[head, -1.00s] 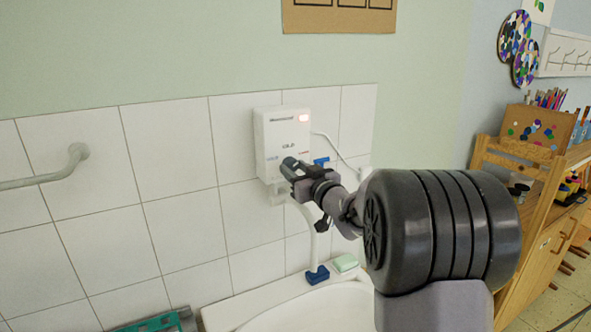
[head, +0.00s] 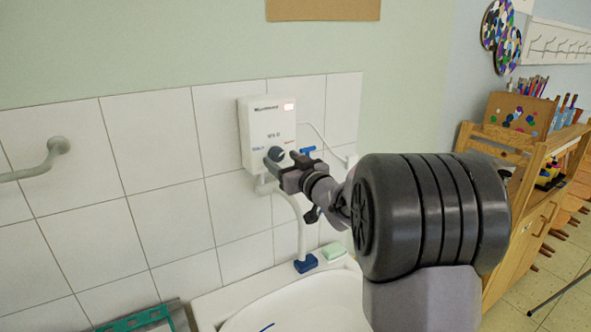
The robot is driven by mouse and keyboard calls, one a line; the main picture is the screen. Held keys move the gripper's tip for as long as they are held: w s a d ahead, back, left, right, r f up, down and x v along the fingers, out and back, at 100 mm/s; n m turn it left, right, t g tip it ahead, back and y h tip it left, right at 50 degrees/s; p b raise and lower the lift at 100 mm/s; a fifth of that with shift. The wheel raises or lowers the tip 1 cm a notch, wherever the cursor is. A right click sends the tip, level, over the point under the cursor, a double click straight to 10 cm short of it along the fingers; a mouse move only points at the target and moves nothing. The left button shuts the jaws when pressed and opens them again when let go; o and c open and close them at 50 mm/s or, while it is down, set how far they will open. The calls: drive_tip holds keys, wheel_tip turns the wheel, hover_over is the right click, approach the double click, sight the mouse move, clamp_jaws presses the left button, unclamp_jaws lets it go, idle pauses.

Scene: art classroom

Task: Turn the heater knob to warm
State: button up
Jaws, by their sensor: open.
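A white water heater box (head: 262,118) hangs on the tiled wall above the sink. It has a small light panel at its top right and small printed labels lower down. The dark round heater knob (head: 275,154) shows at the bottom of its front, just left of my gripper. My gripper (head: 279,166) is open, with its tips close in front of the lower part of the box, at the knob. Whether the fingers touch the knob or reach around it I cannot tell. My wrist hides part of the wall and pipes behind.
A white sink (head: 300,308) stands below, with a blue block (head: 307,264) and a green sponge or soap (head: 333,251) on its rim. A blue-handled valve (head: 307,150) is right of the box. A rail (head: 38,166) is at the left; a wooden shelf (head: 520,165) stands right.

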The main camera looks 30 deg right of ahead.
drive_tip(key=s+p, duration=0.1)
drive_tip(key=s, duration=1.5)
drive_tip(key=shift+s+d, duration=0.2)
drive_tip(key=shift+d, duration=0.05)
drive_tip(key=s+a+f+m+g+b, duration=0.1)
drive_tip(key=s+a+f+g, duration=0.3)
drive_tip(key=s+a, duration=0.3)
drive_tip(key=s+a+f+m+g+y+b, duration=0.1)
drive_tip(key=s+a+f+m+g+b, duration=0.1)
drive_tip(key=s+a+f+g, duration=0.2)
drive_tip(key=s+a+f+m+g+b, duration=0.2)
drive_tip(key=s+a+f+g, duration=0.2)
drive_tip(key=s+a+f, duration=0.3)
drive_tip(key=s+a, duration=0.5)
drive_tip(key=shift+a, duration=0.35)
